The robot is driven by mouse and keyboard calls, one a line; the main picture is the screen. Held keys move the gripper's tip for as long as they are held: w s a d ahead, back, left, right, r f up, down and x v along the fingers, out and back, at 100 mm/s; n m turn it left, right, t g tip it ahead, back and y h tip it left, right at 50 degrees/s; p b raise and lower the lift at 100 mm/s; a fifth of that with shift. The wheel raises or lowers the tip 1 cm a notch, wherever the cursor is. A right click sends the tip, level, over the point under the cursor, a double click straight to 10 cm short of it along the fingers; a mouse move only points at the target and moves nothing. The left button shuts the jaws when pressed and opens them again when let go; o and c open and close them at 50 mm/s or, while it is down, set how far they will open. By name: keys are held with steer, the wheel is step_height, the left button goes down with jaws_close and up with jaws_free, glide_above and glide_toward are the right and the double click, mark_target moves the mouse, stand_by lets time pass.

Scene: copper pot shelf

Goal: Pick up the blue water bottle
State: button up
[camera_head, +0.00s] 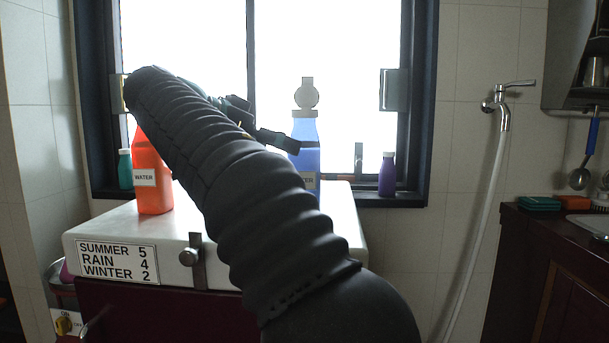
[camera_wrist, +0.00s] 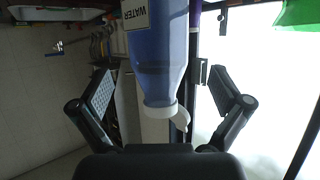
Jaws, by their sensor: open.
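The blue water bottle (camera_head: 306,131) stands upright on the white top of a fridge-like cabinet (camera_head: 120,222), in front of the window. Its lower part is partly hidden behind my arm in the head view. My gripper (camera_wrist: 160,92) is open, one finger on each side of the bottle, with a visible gap to both. In the head view my gripper (camera_head: 272,138) is just left of the bottle, partly hidden by my arm.
A red-orange water bottle (camera_head: 152,175) stands at the left of the same top. A teal bottle (camera_head: 125,169) and a purple bottle (camera_head: 387,175) stand on the windowsill. A tap with a hose (camera_head: 500,110) is on the right wall. A dark counter (camera_head: 560,255) is at far right.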

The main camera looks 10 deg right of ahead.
mark_target(304, 152)
steer(key=shift+x, duration=3.35)
steer(key=shift+d+r, duration=0.1)
steer(key=shift+r, duration=0.05)
steer(key=c, duration=1.4)
steer(key=shift+c, duration=0.2)
steer(key=shift+r, duration=0.15)
